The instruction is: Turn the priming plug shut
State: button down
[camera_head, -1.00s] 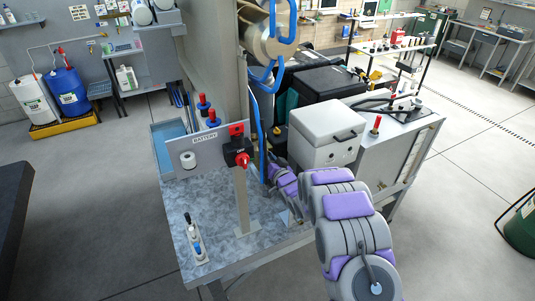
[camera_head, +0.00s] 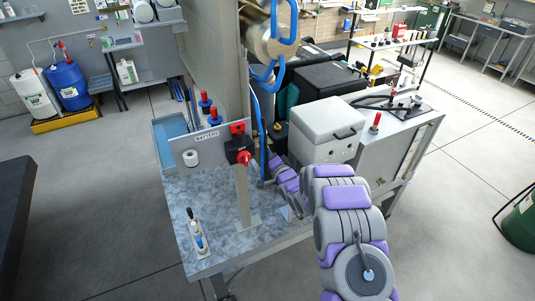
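My grey and purple arm reaches from the lower right into the gap left of the white box. My gripper (camera_head: 265,183) is a small grey shape at the far end of the arm, just right of the post with the red knob. It is too small and partly covered for me to see its fingers or anything between them. I cannot pick out the priming plug for certain; it may be hidden by the arm, the post or the equipment.
The post carries a black switch box with a red knob (camera_head: 244,158). A blue hose (camera_head: 259,130) runs down behind it. A small bottle holder (camera_head: 197,238) is on the bench's front left; the speckled bench top (camera_head: 212,205) is mostly clear.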

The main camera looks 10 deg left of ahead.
jog(key=shift+d+f, duration=0.1)
jog(key=shift+f, duration=0.05)
jog(key=c, duration=1.3)
grip_release()
jog(key=o, duration=0.5)
jog(key=shift+w, duration=0.2)
jog(key=shift+s, duration=0.1)
jog(key=b+v, duration=0.2)
jog(key=v, duration=1.5)
jog(key=shift+s, duration=0.1)
jog(key=shift+d+b, duration=0.1)
jog(key=shift+b, duration=0.25)
